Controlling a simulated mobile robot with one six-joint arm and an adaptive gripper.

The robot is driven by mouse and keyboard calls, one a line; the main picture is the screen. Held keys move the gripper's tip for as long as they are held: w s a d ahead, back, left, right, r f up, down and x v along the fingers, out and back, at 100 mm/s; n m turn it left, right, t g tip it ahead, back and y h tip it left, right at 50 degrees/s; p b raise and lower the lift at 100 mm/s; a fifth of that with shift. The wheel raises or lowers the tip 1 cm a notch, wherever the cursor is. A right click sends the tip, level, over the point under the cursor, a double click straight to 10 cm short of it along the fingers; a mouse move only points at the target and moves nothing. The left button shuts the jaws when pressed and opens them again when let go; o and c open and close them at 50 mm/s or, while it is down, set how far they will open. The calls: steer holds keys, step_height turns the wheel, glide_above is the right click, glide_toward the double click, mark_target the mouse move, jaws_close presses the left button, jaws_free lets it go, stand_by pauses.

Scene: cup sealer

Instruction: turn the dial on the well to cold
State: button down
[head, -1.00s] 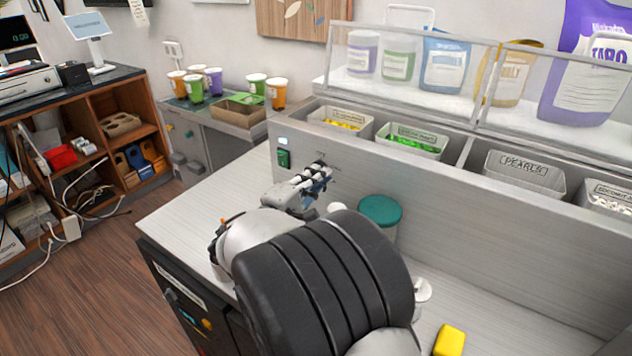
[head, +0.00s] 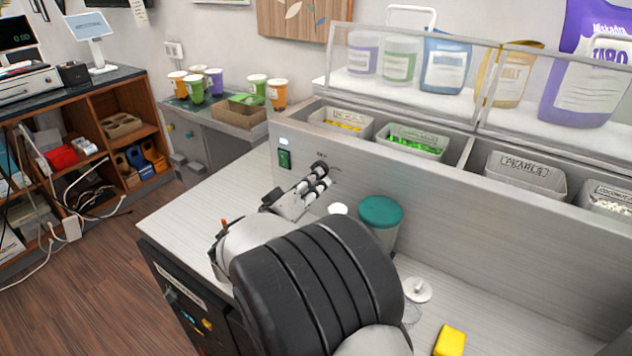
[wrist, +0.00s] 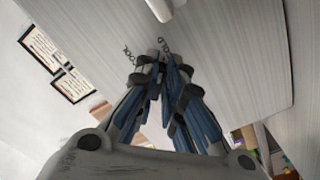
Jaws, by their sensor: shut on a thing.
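The well (head: 440,215) is the long steel unit with topping bins, and its front panel fills much of the head view's right half.
A green switch (head: 284,158) is on the panel left of my gripper. A teal-lidded container (head: 380,212) stands close on the right. A yellow block (head: 450,340) lies on the counter (head: 190,210), which is clear at left. Cups (head: 195,88) stand on a back side table.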

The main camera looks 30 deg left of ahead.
steer(key=shift+m, duration=0.6)
steer(key=c, duration=1.7)
jaws_free()
steer(key=s, duration=0.8)
steer(key=s+a, duration=0.1)
steer(key=s, duration=0.3)
